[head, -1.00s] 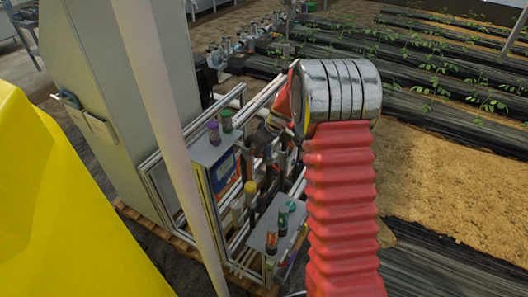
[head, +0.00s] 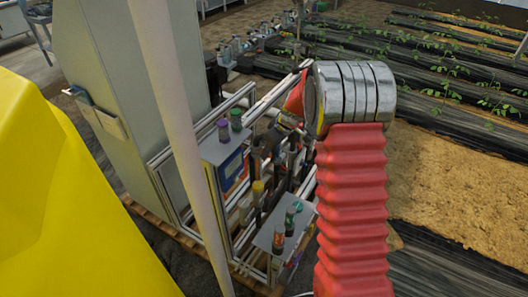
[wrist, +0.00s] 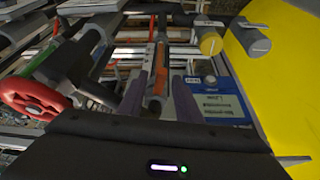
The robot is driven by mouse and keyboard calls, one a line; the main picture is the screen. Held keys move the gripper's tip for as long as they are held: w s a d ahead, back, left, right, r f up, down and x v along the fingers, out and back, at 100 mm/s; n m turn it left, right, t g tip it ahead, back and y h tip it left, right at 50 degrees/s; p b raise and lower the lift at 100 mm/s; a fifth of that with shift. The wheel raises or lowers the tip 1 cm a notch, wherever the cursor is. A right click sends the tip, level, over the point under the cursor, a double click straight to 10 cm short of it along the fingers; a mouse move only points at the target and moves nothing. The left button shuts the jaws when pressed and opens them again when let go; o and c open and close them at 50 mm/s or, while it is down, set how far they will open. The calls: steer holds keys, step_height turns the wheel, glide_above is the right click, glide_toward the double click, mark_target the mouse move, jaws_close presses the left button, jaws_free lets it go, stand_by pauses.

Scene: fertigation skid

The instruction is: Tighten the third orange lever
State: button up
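An orange lever (wrist: 159,72) stands in the middle of the wrist view, its long side running away from me. My gripper (wrist: 158,100) has its two grey-purple fingers apart, one on each side of the lever's near end. I cannot tell whether either finger touches it. Other orange-red bars show farther back, and I cannot tell which lever in the row this is. In the head view the levers lie inside the skid frame (head: 238,218), and my arm hides much of that area. The gripper's fingers are not clear there.
In the wrist view a red handwheel (wrist: 32,96) is at left, a labelled blue-white panel (wrist: 222,103) and yellow-capped cylinder (wrist: 210,42) at right. In the head view a grey cabinet (head: 120,80) stands left of the skid. Planted beds (head: 440,60) lie behind.

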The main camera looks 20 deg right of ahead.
steer(key=v, duration=1.3)
steer(key=shift+s+d+r, duration=0.15)
steer(key=shift+s+r, duration=0.05)
steer(key=shift+r, duration=0.1)
steer(key=shift+m, duration=0.3)
